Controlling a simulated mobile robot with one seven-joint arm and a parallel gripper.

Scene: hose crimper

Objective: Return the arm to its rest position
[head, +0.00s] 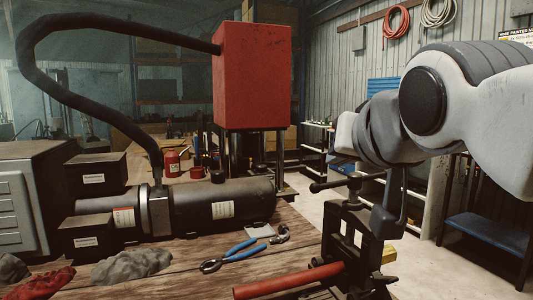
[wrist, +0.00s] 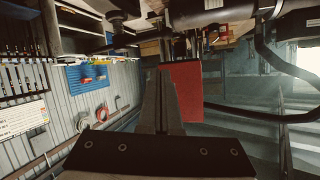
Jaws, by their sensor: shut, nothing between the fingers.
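My arm (head: 430,100) reaches in from the right in the head view, raised over the right side of the workbench. In the wrist view, the picture is upside down and my gripper (wrist: 166,78) shows with its two fingers together and nothing between them. The fingertips overlap the red box (wrist: 188,90) in that view, with no contact visible. In the head view I cannot clearly make out the fingertips near the dark vise (head: 345,235).
The workbench (head: 215,277) holds a black cylinder (head: 240,198) with a thick hose (head: 90,95), blue-handled pliers (head: 230,255), grey cloth (head: 130,266) and a red tube (head: 288,281) by the vise. The red box (head: 252,75) stands behind. Open floor (head: 420,265) lies right.

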